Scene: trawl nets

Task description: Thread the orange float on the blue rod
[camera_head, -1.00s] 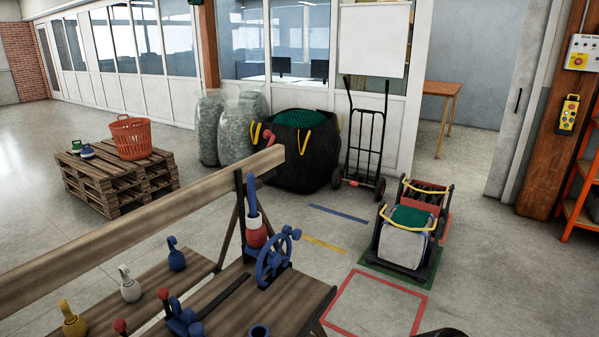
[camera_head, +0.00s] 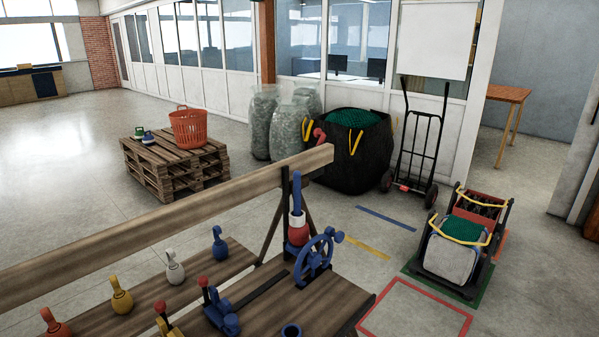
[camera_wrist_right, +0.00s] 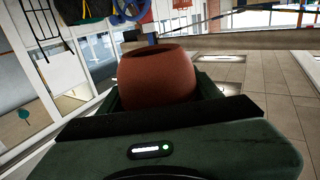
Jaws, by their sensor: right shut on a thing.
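The orange float (camera_wrist_right: 160,77), a barrel shape with a wide opening toward its upper side in the right wrist view, sits between the jaws of my right gripper (camera_wrist_right: 160,95). The jaws are shut on it, and they partly hide its lower part. The blue rod (camera_head: 297,190) stands upright at the bench in the head view, with a white piece (camera_head: 297,220) and a red float (camera_head: 298,235) around its lower part. Part of the blue rod shows behind the orange float in the right wrist view (camera_wrist_right: 152,40). The float appears apart from the rod. Neither gripper shows in the head view.
A blue handwheel (camera_head: 315,257) stands close to the rod. Several teardrop floats sit on the bench at left.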

